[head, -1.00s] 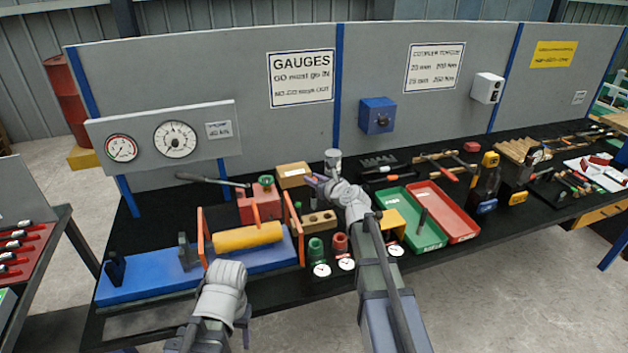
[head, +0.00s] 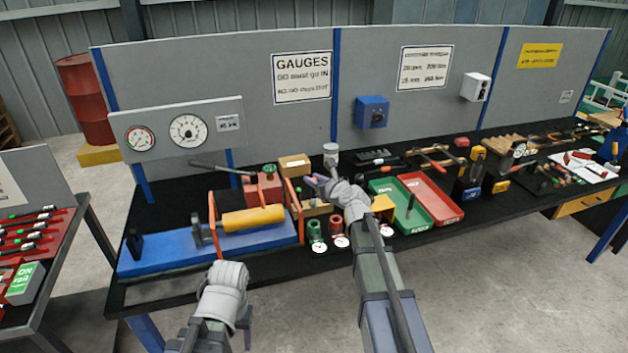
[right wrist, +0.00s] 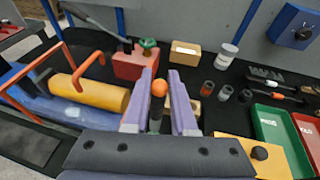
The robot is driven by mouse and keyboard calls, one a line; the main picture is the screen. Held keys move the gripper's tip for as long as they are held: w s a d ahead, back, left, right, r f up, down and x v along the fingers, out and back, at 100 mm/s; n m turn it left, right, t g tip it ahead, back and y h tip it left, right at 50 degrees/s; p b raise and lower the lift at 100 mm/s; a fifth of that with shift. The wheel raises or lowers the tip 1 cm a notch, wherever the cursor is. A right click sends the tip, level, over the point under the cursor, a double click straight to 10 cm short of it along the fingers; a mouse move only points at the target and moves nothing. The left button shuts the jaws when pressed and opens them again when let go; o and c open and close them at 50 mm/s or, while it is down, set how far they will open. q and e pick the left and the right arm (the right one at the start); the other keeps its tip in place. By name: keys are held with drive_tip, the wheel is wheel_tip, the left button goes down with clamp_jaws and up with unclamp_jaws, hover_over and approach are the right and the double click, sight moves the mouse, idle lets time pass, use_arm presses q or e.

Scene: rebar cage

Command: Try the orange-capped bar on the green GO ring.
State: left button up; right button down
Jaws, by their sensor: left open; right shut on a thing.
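My right gripper (head: 313,184) is shut on the orange-capped bar, over the bench behind the gauge rings. In the right wrist view its purple fingers (right wrist: 159,105) stand either side of the bar's round orange cap (right wrist: 159,88). The bar below the cap is mostly hidden. The green GO ring (head: 315,231) stands on the bench near the front edge, with a white dial in front, left of a red ring (head: 338,227). The bar is apart from it. My left gripper (head: 228,275) is low in front of the bench, its fingers hidden behind my wrist.
A blue fixture (head: 160,257) with a yellow roller (head: 252,219) and orange hoops fills the bench's left. A wooden block and a cardboard box (head: 294,166) stand behind the rings. Green (head: 385,187) and red (head: 435,203) trays lie to the right.

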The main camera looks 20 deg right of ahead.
sight(314, 209)
drive_tip(key=shift+f, duration=0.2)
wheel_tip(314, 209, down, 6)
drive_tip(key=b, duration=0.6)
drive_tip(key=shift+r, duration=0.15)
drive_tip(key=shift+f, duration=0.25)
idle(0.7)
drive_tip(key=shift+f+b, duration=2.85)
drive_tip(key=shift+b, duration=0.25)
drive_tip(key=shift+f, duration=0.1)
drive_tip(key=c, duration=0.6)
unclamp_jaws()
drive_tip(key=shift+c, duration=0.2)
drive_tip(key=shift+s, duration=0.1)
